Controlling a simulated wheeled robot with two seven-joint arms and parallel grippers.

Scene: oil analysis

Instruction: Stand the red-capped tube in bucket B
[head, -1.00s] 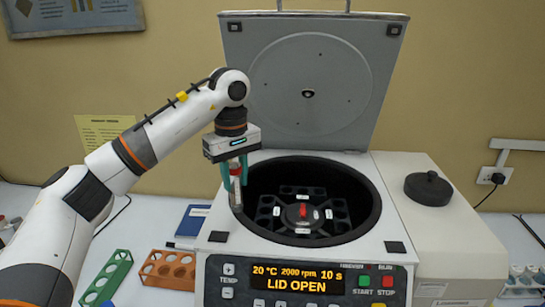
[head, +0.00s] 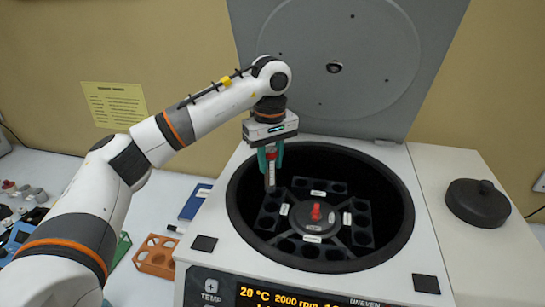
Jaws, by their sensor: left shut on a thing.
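My left gripper (head: 270,158) points down with its teal fingers shut on a tube (head: 270,176). The tube hangs upright, with some red at its upper part between the fingers. It shows over the left part of the open centrifuge bowl (head: 385,180). Its lower end appears just above or beside the rotor's left bucket; I cannot tell the exact height. The rotor (head: 316,218) has a red centre knob and four-sided buckets with dark round holes. Their white labels are too small to read, so I cannot tell which is bucket B. My right gripper is out of view.
The centrifuge lid (head: 345,70) stands open behind the bowl. A round black lid (head: 477,203) lies on the machine's right side. An orange rack (head: 155,258), a blue booklet (head: 195,202) and a partly hidden green rack (head: 122,247) are left of the machine.

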